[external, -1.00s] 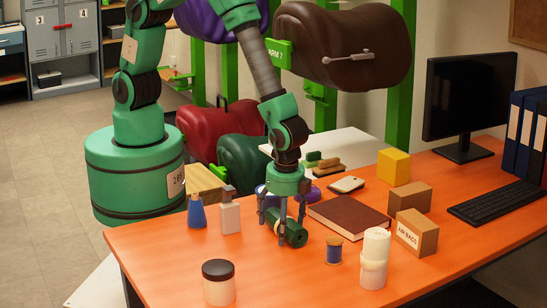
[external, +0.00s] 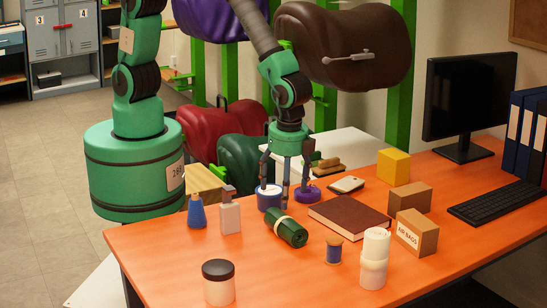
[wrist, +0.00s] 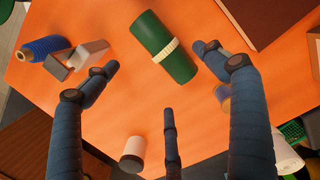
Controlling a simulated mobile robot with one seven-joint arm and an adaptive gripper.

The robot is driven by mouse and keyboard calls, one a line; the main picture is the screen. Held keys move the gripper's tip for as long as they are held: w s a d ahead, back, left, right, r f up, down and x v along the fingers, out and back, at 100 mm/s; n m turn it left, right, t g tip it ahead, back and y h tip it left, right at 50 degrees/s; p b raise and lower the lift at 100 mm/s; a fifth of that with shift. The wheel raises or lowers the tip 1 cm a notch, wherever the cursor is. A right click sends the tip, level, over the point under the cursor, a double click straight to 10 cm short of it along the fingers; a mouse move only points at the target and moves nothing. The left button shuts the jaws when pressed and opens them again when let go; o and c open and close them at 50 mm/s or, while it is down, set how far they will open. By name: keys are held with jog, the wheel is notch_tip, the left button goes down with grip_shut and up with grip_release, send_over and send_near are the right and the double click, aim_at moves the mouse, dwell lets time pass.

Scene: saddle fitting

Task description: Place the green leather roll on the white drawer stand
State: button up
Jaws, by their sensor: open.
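The green leather roll (external: 287,229), with a pale strap around its middle, lies on its side on the orange desk. It also shows in the wrist view (wrist: 164,47), lying beyond my spread fingers. My three-fingered gripper (external: 284,198) is open and empty, above and behind the roll and apart from it. A white flat top (external: 350,147) behind the desk looks like the white drawer stand. Its drawers are hidden, and brushes lie near its front edge.
A blue-and-white tin (external: 268,198) and a purple ring-shaped item (external: 308,194) stand close behind my fingers. A brown book (external: 348,216) lies right of the roll. A thread spool (external: 334,250) and white rolls (external: 374,258) stand in front.

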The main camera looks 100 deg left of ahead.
dwell(0.6)
jog(key=s+a+r+n+t, duration=0.15)
jog(key=a+r, duration=0.25)
jog(key=r, duration=0.4)
jog(key=s+a+r+n+h, duration=0.15)
jog(key=a+r, duration=0.25)
jog(key=r, duration=0.4)
jog(key=s+a+r+n+t+y, duration=0.1)
jog(key=s+a+r, duration=0.25)
jog(key=r, duration=0.45)
jog(key=s+a+r+n+t, duration=0.2)
jog(key=s+a+r, duration=0.3)
jog(key=s, duration=0.4)
jog(key=s+a+r+n+t, duration=0.2)
jog(key=s+a+r, duration=0.4)
jog(key=s, duration=0.3)
jog(key=shift+r+n, duration=0.4)
jog(key=shift+n, duration=0.1)
jog(key=shift+o, duration=0.5)
jog(key=shift+h, duration=0.25)
